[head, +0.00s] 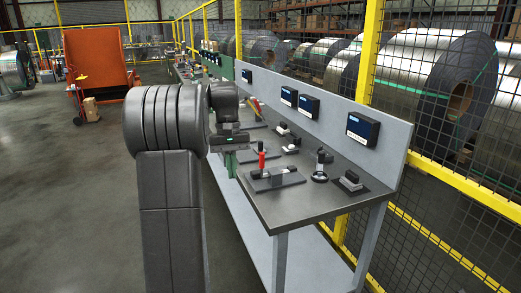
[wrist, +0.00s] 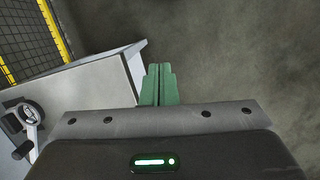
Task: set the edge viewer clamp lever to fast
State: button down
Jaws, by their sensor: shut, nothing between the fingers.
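My gripper (head: 231,165) has green fingers, which are shut and empty, pointing down by the bench's front edge. In the wrist view the closed fingers (wrist: 158,84) are over the grey floor, just beside the bench corner. A red-handled lever (head: 262,160) stands upright on a dark plate (head: 278,181) on the bench, to the right of my gripper and apart from it. Farther back is another lever with a red and yellow handle (head: 256,106). I cannot read any label, so I cannot tell which one is the edge viewer clamp lever.
The grey bench (head: 300,207) also carries a handwheel (head: 320,172) and a black-knobbed fixture (head: 351,180). Dark blue boxes (head: 362,131) hang on its back panel. A yellow-framed mesh fence (head: 440,185) stands behind it. The floor (head: 70,215) at the left is clear.

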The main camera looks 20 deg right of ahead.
aim_at(262, 155)
jog(key=i+l, duration=0.4)
jog(key=i+l+z, duration=0.1)
jog(key=i+l, duration=0.25)
jog(key=i, duration=0.25)
jog(key=l+u, duration=0.1)
jog(key=k+l, duration=0.05)
jog(key=l, duration=0.05)
